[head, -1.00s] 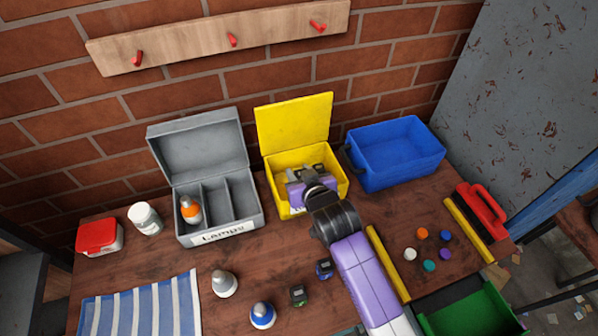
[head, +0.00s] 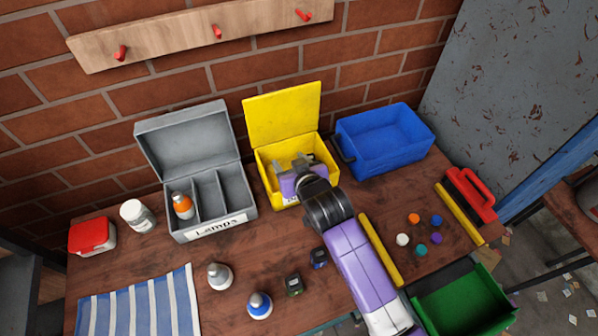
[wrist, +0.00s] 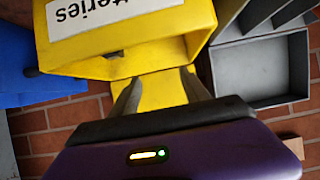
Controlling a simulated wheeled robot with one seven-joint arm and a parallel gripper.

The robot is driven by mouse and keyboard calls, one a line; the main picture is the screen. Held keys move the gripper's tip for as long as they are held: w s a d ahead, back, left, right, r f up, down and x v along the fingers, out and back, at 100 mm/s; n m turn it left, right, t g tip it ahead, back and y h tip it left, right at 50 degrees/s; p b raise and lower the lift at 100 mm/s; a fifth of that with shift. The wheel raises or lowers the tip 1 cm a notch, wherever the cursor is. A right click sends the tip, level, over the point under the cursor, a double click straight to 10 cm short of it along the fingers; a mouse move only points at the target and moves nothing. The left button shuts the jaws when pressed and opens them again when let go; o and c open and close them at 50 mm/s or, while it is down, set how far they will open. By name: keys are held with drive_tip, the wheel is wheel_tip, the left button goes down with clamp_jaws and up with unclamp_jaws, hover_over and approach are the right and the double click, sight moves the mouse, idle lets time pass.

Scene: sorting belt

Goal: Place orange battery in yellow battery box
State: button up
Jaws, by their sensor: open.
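The yellow battery box (head: 324,148) stands at the back middle of the table with its lid up. In the wrist view its front wall (wrist: 150,57) appears upside down with a white label ending in "tteries". My gripper (head: 292,164) is at the box's opening in the head view and hides part of the interior. Its fingers (wrist: 160,88) are apart with nothing visible between them. I see no orange battery in either view; the inside of the box is mostly hidden. A green battery (head: 293,284) and a blue battery (head: 318,258) stand on the table.
The grey lamp box (head: 210,228) is left of the yellow box, with an orange-and-white lamp (head: 183,206) in one compartment. The blue bin (head: 385,155) is close on the right. Two lamps (head: 220,276) (head: 260,305) stand in front. A yellow bar (head: 380,250) lies beside my arm.

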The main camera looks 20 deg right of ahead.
drive_tip(key=b+v, duration=0.1)
drive_tip(key=v, duration=1.1)
drive_tip(key=s+d+f+t, duration=0.1)
drive_tip(key=s+d+f, duration=0.1)
drive_tip(key=s, duration=0.7)
drive_tip(key=s+d+f, duration=0.1)
drive_tip(key=s, duration=0.7)
drive_tip(key=s+r, duration=0.4)
drive_tip(key=s, duration=0.4)
drive_tip(key=s+r+t, duration=0.1)
drive_tip(key=s+r, duration=0.3)
drive_tip(key=s, duration=0.4)
drive_tip(key=shift+d+t, duration=0.3)
